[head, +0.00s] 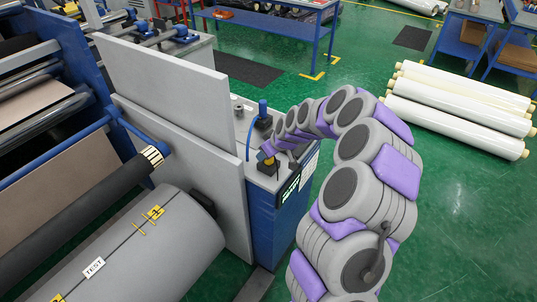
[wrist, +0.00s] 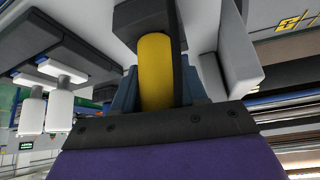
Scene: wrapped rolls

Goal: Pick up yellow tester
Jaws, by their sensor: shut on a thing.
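The yellow tester shows in the wrist view as a yellow rounded body (wrist: 156,70) between the fingers of my gripper (wrist: 160,88). My gripper is shut on it. A dark part sits above and beside the yellow body. In the head view a small bit of yellow tester (head: 264,158) shows at the end of my arm, above the top of the blue and grey cabinet (head: 265,215). My gripper is small there and partly hidden by the arm. I cannot tell whether the tester touches the cabinet top.
A tall grey panel (head: 165,85) stands just left of the cabinet. A large grey roll with a TEST label (head: 130,262) lies at the lower left. White wrapped rolls (head: 460,100) lie on the green floor at right. A blue-framed table (head: 270,22) stands at the back.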

